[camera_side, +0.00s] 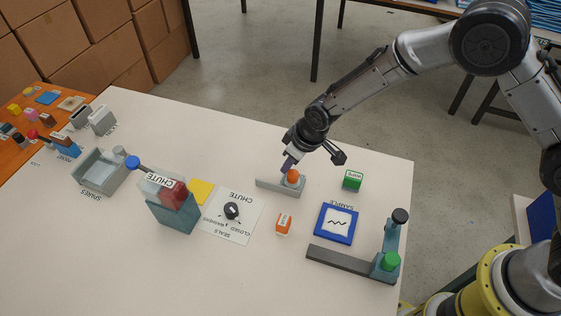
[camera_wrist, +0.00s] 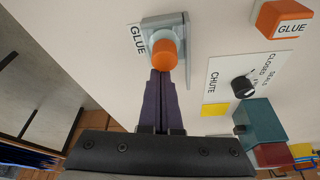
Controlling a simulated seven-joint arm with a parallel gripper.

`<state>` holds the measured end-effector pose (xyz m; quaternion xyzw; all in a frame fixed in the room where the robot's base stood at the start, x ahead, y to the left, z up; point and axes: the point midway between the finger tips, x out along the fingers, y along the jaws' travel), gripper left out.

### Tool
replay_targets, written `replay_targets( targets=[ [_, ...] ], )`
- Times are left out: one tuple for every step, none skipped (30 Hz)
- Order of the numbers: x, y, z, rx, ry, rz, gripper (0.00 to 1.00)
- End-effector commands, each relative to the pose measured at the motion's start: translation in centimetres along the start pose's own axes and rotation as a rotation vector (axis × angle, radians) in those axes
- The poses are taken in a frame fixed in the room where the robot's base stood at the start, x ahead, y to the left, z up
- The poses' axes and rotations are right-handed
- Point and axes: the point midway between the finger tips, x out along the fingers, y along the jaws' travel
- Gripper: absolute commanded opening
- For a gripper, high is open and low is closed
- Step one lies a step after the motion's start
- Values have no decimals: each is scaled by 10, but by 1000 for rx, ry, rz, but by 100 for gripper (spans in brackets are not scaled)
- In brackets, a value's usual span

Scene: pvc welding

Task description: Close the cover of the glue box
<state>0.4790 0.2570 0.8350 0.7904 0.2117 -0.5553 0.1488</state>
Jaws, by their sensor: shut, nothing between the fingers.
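A grey fixture (camera_side: 278,186) with an orange round knob (camera_side: 293,176) stands at the middle of the table. In the wrist view the fixture (camera_wrist: 180,20) lies beside a GLUE label, and its orange knob (camera_wrist: 164,54) is just ahead of my fingers. A separate small orange block (camera_wrist: 285,19) is labelled GLUE; it also shows in the side view (camera_side: 283,223). I cannot tell which is the glue box, nor the cover's position. My gripper (camera_side: 287,166) is shut and empty, with its purple fingertips (camera_wrist: 160,73) touching or very close to the knob.
A white CHUTE card (camera_side: 238,203) with a black knob and a teal box with a red top (camera_side: 172,214) are to the left. A green block (camera_side: 352,180), a blue SAMPLE frame (camera_side: 336,238) and a dark-armed lever stand (camera_side: 340,259) are to the right.

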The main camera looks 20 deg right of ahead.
Motion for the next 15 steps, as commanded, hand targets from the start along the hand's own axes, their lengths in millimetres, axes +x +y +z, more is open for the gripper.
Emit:
replay_targets(
  targets=[
    [2, 0, 5, 0, -13, 0, 0],
    [2, 0, 5, 0, -14, 0, 0],
    [2, 0, 5, 0, -15, 0, 0],
    [2, 0, 6, 0, -16, 0, 0],
    [2, 0, 6, 0, -17, 0, 0],
    [2, 0, 6, 0, -18, 0, 0],
    [2, 0, 6, 0, -18, 0, 0],
    [2, 0, 6, 0, -19, 0, 0],
    [3, 0, 6, 0, -20, 0, 0],
    [3, 0, 5, 0, -20, 0, 0],
    [4, 0, 4, 0, -20, 0, 0],
    [5, 0, 2, 0, -20, -1, 0],
    [6, 0, 0, 0, -20, 0, 0],
    [7, 0, -3, 0, -18, 0, 0],
    [8, 0, -9, 0, -15, 0, 0]
  ],
)
